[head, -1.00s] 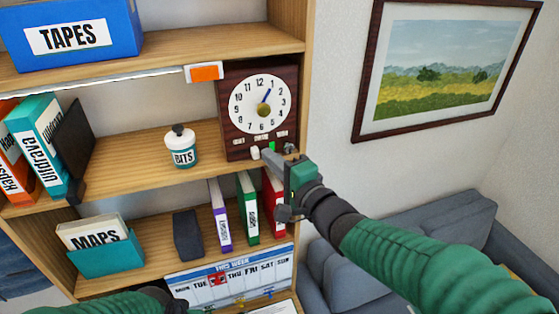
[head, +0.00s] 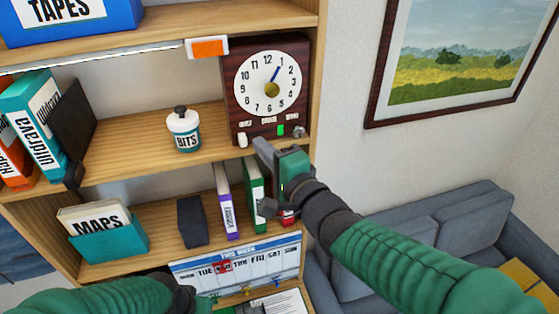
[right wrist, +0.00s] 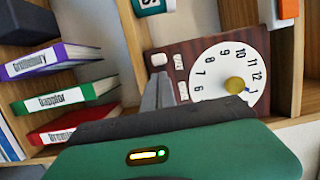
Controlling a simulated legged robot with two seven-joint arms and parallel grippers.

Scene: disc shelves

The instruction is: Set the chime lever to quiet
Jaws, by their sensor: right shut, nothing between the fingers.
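The dark wooden clock (head: 237,90) stands on the middle shelf, with a white dial. A row of three small labels runs below the dial; their words are too small to read. A white lever knob (head: 242,140) sits under the left label, and a green mark (head: 281,131) sits to the right. The knob also shows in the right wrist view (right wrist: 158,59). My right gripper (head: 262,148) is shut and empty, its tips just right of and slightly below the knob; I cannot tell if they touch. My left arm shows at the bottom; its gripper's fingers are out of view.
A grey knob (head: 299,132) is at the clock's lower right. A BITS jar (head: 184,131) stands left of the clock. Binders (head: 254,195) stand on the shelf below, under my right gripper. Open shelf lies between jar and clock.

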